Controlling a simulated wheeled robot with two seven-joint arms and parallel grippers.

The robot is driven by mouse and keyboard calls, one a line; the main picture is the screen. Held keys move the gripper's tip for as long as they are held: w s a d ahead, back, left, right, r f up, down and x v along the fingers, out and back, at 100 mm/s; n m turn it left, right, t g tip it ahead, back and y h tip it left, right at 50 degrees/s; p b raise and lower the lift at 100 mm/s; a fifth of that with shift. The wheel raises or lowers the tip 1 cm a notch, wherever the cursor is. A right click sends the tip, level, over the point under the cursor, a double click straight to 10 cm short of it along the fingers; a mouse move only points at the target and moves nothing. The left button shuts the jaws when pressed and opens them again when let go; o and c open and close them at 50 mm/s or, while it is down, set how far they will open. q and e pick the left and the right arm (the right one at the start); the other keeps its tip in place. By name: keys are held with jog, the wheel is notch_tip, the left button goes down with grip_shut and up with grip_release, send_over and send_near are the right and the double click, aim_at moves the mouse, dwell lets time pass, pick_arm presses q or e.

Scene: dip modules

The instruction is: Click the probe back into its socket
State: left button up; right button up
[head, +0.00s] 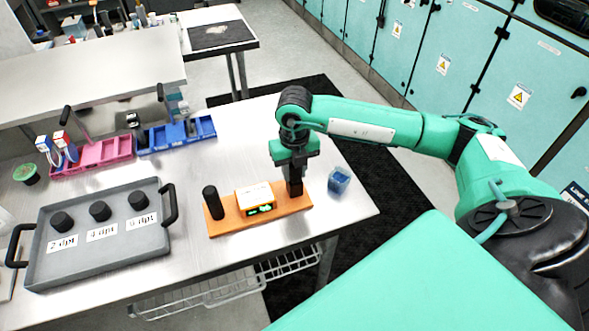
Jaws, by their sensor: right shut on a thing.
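An orange base (280,222) lies on the metal table. It carries an orange and white box with a lit green display (262,210) in its middle and an upright black cylinder (212,203) at its left end. My right gripper (295,190) points down over the base's right end, just right of the display box. It is shut on the probe, which is largely hidden by the dark fingers. The socket is hidden too, so I cannot tell how the probe sits to it. My left gripper is out of view.
A blue cup (339,180) stands close to the right of the base. A grey tray (150,249) with black knobs and dpt labels is at left. Pink (105,152) and blue (204,127) bins stand behind. The table between bins and base is clear.

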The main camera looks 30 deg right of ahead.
jog(key=shift+f, duration=0.1)
grip_shut()
jog(key=o, duration=1.7)
grip_release()
jog(key=shift+r+p, duration=2.1)
jog(key=shift+r, duration=2.4)
